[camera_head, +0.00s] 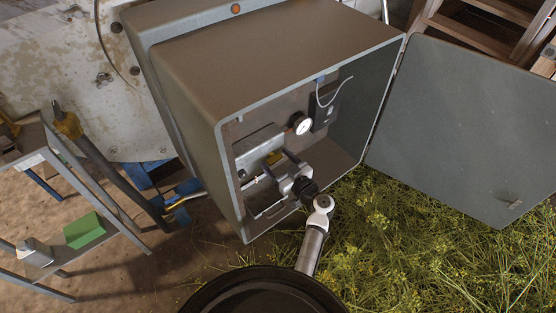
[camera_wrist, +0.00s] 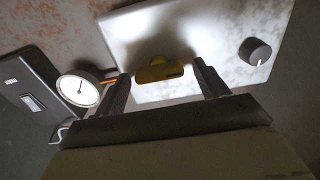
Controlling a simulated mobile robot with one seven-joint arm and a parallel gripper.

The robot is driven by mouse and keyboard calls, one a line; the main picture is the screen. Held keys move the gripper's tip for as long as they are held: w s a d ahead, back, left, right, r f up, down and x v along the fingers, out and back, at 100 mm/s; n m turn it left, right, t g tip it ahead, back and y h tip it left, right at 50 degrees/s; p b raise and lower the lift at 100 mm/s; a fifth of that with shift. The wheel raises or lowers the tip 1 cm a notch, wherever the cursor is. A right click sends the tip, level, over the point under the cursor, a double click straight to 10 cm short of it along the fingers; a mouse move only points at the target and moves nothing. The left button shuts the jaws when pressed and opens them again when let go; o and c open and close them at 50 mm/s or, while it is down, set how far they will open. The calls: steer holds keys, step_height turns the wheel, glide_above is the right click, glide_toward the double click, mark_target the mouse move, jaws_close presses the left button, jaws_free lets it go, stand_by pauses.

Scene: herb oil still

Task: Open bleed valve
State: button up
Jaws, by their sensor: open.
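A small yellow handle (camera_wrist: 160,72), which looks like the bleed valve, sits on a pale metal plate (camera_wrist: 150,30) in the wrist view. In the head view the yellow handle (camera_head: 273,158) is partly hidden near my fingers, inside the open grey cabinet (camera_head: 270,70). My gripper (camera_head: 277,163) reaches into the cabinet. In the wrist view my gripper (camera_wrist: 162,74) is open, with one finger on each side of the yellow handle and a gap to each. I cannot tell how deep the fingertips are relative to the handle.
A round white gauge (camera_wrist: 79,88) is close to the left finger. A black box (camera_wrist: 28,95) is farther left. A grey knob (camera_wrist: 255,51) is right of the fingers. The cabinet door (camera_head: 460,120) stands open at the right. Cabinet walls surround my gripper.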

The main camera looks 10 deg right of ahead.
steer(key=c, duration=1)
steer(key=shift+f+m+b, duration=0.1)
steer(key=shift+m+b, duration=0.3)
steer(key=m+b, duration=0.2)
steer(key=m, duration=0.6)
steer(key=shift+w+d+m+b, duration=0.1)
steer(key=shift+d+m+b, duration=0.05)
steer(key=shift+m+b, duration=0.2)
steer(key=m, duration=0.4)
steer(key=shift+d+f+m+p, duration=0.15)
steer(key=shift+m+p, duration=0.8)
steer(key=shift+m, duration=1.5)
steer(key=shift+o, duration=0.2)
